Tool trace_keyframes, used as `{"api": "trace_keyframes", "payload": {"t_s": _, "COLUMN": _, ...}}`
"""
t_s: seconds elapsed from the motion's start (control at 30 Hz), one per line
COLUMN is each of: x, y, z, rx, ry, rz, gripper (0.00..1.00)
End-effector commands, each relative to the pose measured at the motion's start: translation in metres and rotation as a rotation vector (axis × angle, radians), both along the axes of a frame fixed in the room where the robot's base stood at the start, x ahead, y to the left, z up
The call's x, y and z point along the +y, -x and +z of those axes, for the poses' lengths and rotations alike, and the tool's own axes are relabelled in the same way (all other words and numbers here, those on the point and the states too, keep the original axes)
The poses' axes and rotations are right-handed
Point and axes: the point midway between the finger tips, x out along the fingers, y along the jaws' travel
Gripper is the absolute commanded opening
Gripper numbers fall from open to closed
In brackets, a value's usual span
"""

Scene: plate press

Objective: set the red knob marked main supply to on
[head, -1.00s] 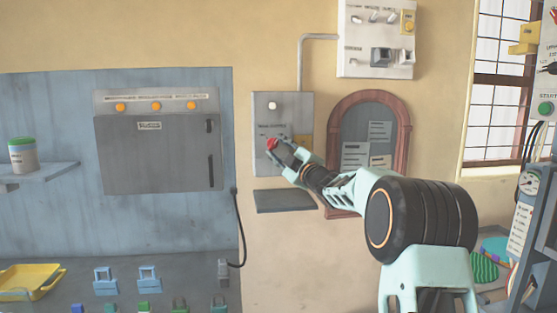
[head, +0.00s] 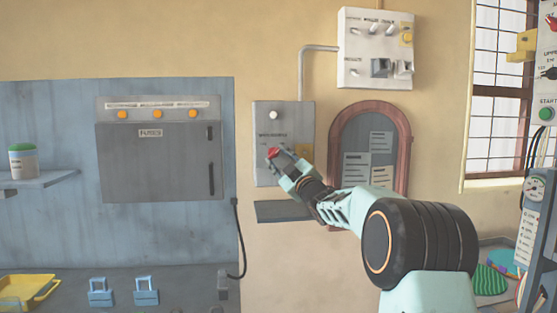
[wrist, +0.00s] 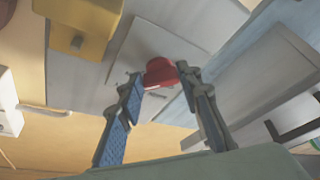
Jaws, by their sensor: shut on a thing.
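The red knob (head: 273,152) sits on the front of a grey wall box (head: 264,116), below a white round lamp (head: 273,115). My gripper (head: 279,156) reaches it from the lower right. In the wrist view the red knob (wrist: 160,72) lies between the two fingertips, and my gripper (wrist: 160,82) is shut on it. The fingers hide part of the knob's sides. The small lettering on the box is too blurred to read, and I cannot tell which mark the knob points to.
A yellow block (wrist: 80,28) stands out from the same box beside the knob. A dark shelf (head: 282,211) lies just below the box. A white switch panel (head: 376,48) hangs above right, and an arched notice board (head: 368,118) is to the right. A grey cabinet (head: 160,170) stands left.

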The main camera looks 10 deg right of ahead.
Motion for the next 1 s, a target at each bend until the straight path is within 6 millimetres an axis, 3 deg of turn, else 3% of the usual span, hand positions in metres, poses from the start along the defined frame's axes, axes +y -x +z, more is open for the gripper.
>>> {"api": "trace_keyframes", "payload": {"t_s": 0.2, "x": 0.000, "y": 0.000, "z": 0.000, "rx": 0.001, "ry": -0.002, "rz": 0.001, "gripper": 0.50}}
{"api": "trace_keyframes", "payload": {"t_s": 0.57, "x": -0.001, "y": 0.004, "z": -0.001, "rx": 0.000, "ry": 0.000, "rz": 0.000, "gripper": 0.50}}
{"api": "trace_keyframes", "payload": {"t_s": 0.77, "x": -0.008, "y": 0.025, "z": -0.007, "rx": 0.001, "ry": 0.001, "rz": -0.002, "gripper": 0.50}}
{"api": "trace_keyframes", "payload": {"t_s": 1.0, "x": -0.018, "y": 0.062, "z": -0.018, "rx": 0.001, "ry": 0.001, "rz": -0.002, "gripper": 0.50}}
